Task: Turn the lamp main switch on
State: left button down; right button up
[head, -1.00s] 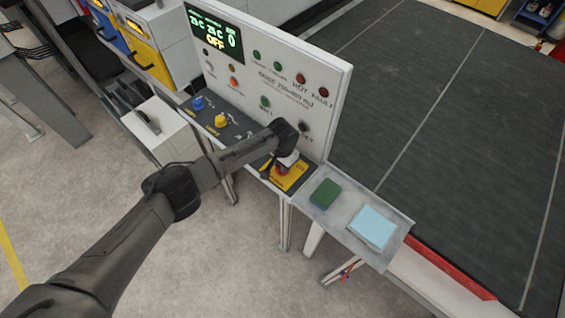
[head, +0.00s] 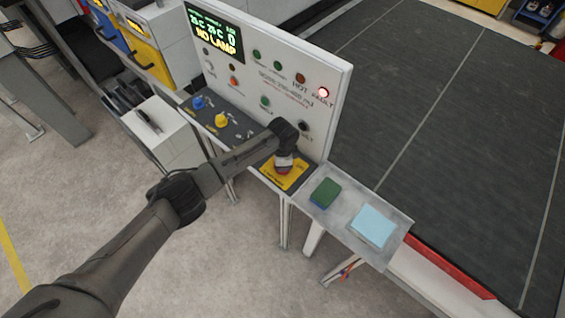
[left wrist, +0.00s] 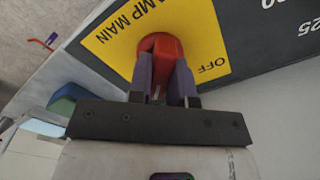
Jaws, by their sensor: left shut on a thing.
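The lamp main switch is a red rotary knob (left wrist: 160,46) on a yellow plate (left wrist: 205,35) marked "LAMP MAIN" and "OFF" in the left wrist view. In the head view the yellow plate (head: 295,179) lies at the right end of the control panel, with the knob mostly hidden under my gripper. My left gripper (left wrist: 161,82) is shut on the red knob, with a purple fingertip on each side of it. It also shows in the head view (head: 284,161). The display (head: 214,33) reads "NO LAMP". The red FAULT light (head: 323,93) glows. My right gripper is not in view.
A blue knob (head: 198,102) and a yellow knob (head: 221,120) stand left on the panel. A grey side shelf (head: 346,218) holds a green sponge (head: 326,193) and light blue cloths (head: 372,226). The upright panel face (head: 290,73) rises close behind my gripper.

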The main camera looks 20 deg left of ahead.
pick_arm(q)
jog(key=shift+m, duration=0.3)
dwell(0.4)
jog(key=c, duration=1)
grip_release()
jog(key=shift+c, duration=0.2)
notch_tip(320, 180, up, 14)
jog(key=b, duration=0.1)
